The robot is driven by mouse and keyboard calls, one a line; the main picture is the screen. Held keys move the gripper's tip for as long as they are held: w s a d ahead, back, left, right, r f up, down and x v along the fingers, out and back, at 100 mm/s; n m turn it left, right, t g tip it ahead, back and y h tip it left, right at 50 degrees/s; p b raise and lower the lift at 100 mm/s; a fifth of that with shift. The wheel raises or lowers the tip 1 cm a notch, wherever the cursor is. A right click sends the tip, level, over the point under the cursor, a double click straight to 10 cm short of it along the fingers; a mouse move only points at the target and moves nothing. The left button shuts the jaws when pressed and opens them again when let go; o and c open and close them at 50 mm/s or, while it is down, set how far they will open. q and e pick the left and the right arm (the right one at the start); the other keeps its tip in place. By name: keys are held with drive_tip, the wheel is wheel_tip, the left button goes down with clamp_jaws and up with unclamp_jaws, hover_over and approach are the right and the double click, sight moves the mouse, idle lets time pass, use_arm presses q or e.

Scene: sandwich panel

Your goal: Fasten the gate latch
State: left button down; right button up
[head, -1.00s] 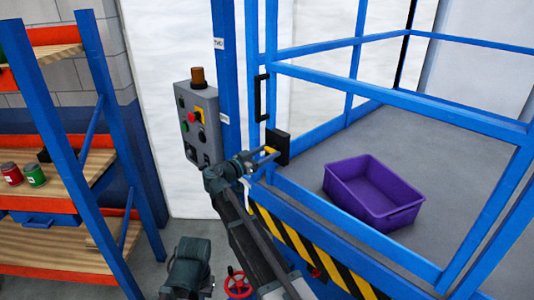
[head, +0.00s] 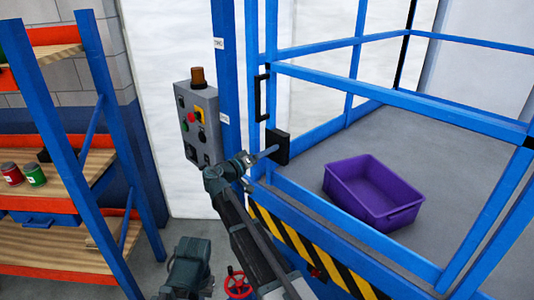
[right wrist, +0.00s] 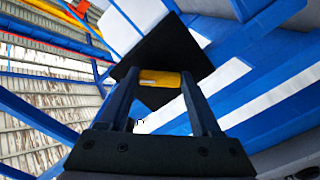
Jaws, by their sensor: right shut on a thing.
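The blue gate (head: 400,102) stands closed against its blue post, as far as I can tell. A black latch block (head: 277,146) sits on the gate's post side, below a black pull handle (head: 261,97). My right gripper (head: 268,152) is at the latch block. In the right wrist view its fingers (right wrist: 160,88) are shut on a yellow latch handle (right wrist: 160,78), with the black plate (right wrist: 168,50) of the latch right behind it. The yellow handle is hidden in the head view. My left gripper does not show.
A purple crate (head: 374,190) lies on the grey platform floor inside the gate. A grey control box (head: 198,122) with buttons hangs left of the post. A blue shelf rack (head: 68,120) with cans stands at left. Black and yellow striping (head: 300,255) edges the platform.

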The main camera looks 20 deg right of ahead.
drive_tip(key=shift+n, duration=4.6)
drive_tip(key=o, duration=1.4)
drive_tip(key=shift+a, duration=0.1)
